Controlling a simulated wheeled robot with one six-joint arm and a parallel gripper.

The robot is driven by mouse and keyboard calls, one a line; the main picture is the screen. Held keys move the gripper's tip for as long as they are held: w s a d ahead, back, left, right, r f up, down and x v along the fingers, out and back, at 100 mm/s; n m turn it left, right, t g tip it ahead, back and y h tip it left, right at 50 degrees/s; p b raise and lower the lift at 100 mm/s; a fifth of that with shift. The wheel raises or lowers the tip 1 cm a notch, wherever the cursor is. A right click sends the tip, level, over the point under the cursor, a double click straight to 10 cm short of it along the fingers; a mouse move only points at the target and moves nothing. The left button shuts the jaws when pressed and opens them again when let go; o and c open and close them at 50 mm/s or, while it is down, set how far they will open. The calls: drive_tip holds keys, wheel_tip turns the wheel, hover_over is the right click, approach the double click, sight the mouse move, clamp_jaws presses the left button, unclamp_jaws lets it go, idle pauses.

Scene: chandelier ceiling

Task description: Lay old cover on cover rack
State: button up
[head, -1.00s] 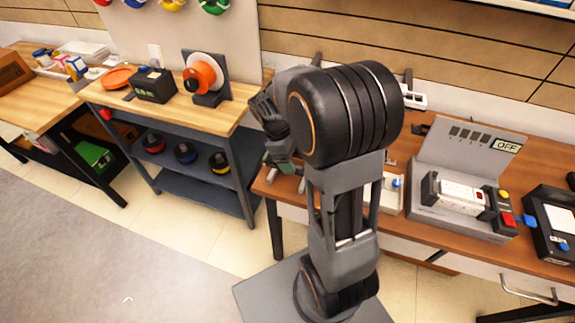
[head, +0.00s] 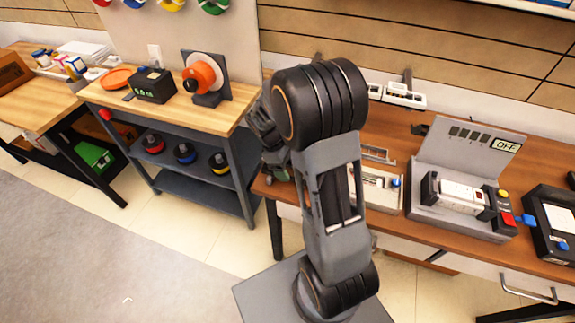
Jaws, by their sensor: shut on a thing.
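My gripper (head: 272,150) is at the left end of the brown workbench (head: 400,140), partly hidden behind my arm's black joint. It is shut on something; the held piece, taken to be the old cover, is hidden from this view. At the back of the bench, white slotted pieces (head: 403,96) stand by a grey upright; this may be the cover rack, but I cannot tell for sure. A pale tray-like unit (head: 380,190) with a blue knob sits just right of my arm.
A grey test fixture (head: 465,185) with an OFF label holds a white power strip (head: 460,196). A black box (head: 555,220) is at the far right.

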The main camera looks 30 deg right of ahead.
drive_tip(key=shift+f, duration=0.45)
drive_tip(key=o, duration=0.9)
drive_tip(key=shift+r, duration=0.3)
drive_tip(key=v, duration=1.2)
drive_tip(key=s+a+r+m+t+y, duration=0.1)
drive_tip(key=s+a+m+t, duration=0.1)
drive_tip(key=s, duration=0.4)
drive_tip(key=s+a+r+m+t+y, duration=0.1)
drive_tip(key=s+a+m+t+y, duration=0.1)
drive_tip(key=s+m, duration=0.4)
drive_tip(key=shift+s+a+r+m+t+p, duration=0.35)
drive_tip(key=shift+s+a+t, duration=0.4)
drive_tip(key=shift+t, duration=0.55)
